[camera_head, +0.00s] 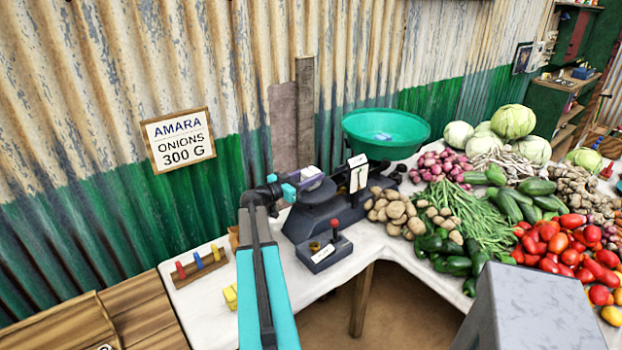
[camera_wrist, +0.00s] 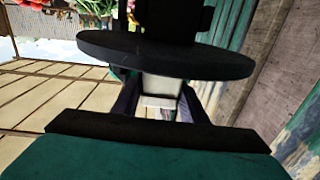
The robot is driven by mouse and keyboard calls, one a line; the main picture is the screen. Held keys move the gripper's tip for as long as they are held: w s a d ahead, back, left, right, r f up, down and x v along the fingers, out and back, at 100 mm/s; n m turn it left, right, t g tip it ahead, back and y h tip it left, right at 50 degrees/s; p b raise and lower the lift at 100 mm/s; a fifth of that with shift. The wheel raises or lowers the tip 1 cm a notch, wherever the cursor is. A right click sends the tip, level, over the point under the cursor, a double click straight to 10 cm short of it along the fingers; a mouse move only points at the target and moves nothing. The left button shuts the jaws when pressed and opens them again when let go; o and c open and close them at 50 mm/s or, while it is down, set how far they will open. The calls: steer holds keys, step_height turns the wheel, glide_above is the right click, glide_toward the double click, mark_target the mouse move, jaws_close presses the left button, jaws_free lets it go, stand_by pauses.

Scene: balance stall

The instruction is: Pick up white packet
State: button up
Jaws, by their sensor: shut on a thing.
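The white packet (camera_head: 311,173) is at the left side of the dark balance scale (camera_head: 318,217). In the wrist view the pale packet (camera_wrist: 160,90) sits between my two fingers, with the dark round plate (camera_wrist: 200,65) of the scale across the picture just beyond it. My gripper (camera_head: 300,183) is shut on the packet. The fingers hide part of it, and I cannot tell whether it still touches the plate.
The green bowl (camera_head: 386,132) is on the scale's far side. A small box with a red-knobbed lever (camera_head: 326,250) stands in front. Potatoes (camera_head: 396,210) and other vegetables crowd the right. A rack of coloured pegs (camera_head: 199,265) and yellow blocks (camera_head: 231,296) are at left.

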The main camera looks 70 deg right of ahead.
step_height(320, 180, up, 2)
steer(key=shift+b, duration=0.55)
steer(key=s+a+r+b, duration=0.1)
steer(key=s+a+b, duration=0.1)
steer(key=a, duration=0.5)
steer(key=s+a+r+b, duration=0.1)
steer(key=s+a+b, duration=0.2)
steer(key=a, duration=0.5)
steer(key=shift+s+r, duration=0.15)
steer(key=shift+s, duration=0.35)
